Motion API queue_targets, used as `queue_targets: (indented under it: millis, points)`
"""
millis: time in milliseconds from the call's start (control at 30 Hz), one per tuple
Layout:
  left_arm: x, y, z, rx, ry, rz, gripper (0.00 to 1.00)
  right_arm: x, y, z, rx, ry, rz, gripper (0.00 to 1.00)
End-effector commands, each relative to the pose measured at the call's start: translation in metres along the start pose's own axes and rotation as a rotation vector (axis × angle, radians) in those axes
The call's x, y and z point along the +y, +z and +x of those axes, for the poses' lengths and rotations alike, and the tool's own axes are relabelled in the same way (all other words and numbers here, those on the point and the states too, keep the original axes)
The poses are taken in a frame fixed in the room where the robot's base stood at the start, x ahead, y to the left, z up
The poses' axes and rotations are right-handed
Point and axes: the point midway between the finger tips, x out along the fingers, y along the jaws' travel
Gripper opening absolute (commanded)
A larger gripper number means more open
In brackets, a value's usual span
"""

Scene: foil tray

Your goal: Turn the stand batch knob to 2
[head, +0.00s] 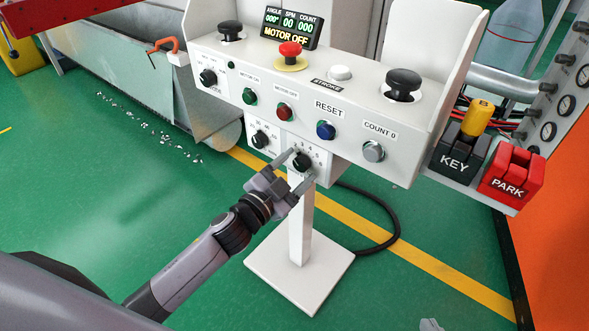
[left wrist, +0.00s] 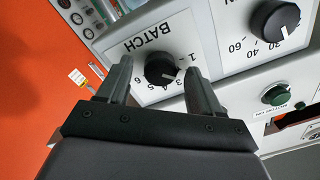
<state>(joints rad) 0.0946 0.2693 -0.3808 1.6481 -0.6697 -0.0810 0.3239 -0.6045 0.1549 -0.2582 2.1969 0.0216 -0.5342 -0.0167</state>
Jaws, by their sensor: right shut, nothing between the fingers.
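The black batch knob (left wrist: 160,68) sits on a white plate marked BATCH, upside down in the left wrist view. It also shows in the head view (head: 301,162), low on the stand's front. My left gripper (head: 300,165) is open at the knob, one finger on each side. In the left wrist view, its fingers (left wrist: 158,75) show gaps to the knob. Only a small grey tip of my right gripper (head: 430,324) shows at the bottom edge, apart from the stand.
Another black knob (head: 260,139) is close to the left of the batch knob. The white button panel (head: 345,105) overhangs above, with a red emergency button (head: 290,51). The pedestal foot (head: 299,272) and a black cable (head: 395,225) lie below.

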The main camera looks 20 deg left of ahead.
Motion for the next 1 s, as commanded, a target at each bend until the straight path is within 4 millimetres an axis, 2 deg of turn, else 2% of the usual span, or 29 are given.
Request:
queue_targets:
  millis: [333, 700, 1000]
  points:
    - [0.0, 0.0, -0.007, -0.002, 0.001, -0.001, 0.65, 0.0, -0.006, 0.001, 0.01, 0.0, -0.002, 0.0]
    - [0.0, 0.0, -0.054, -0.002, 0.001, -0.001, 0.65, 0.004, -0.006, -0.001, 0.003, 0.009, 0.005, 0.0]
    - [0.0, 0.0, -0.071, 0.0, 0.0, 0.0, 0.65, 0.004, 0.008, -0.003, -0.029, 0.01, 0.013, 0.0]
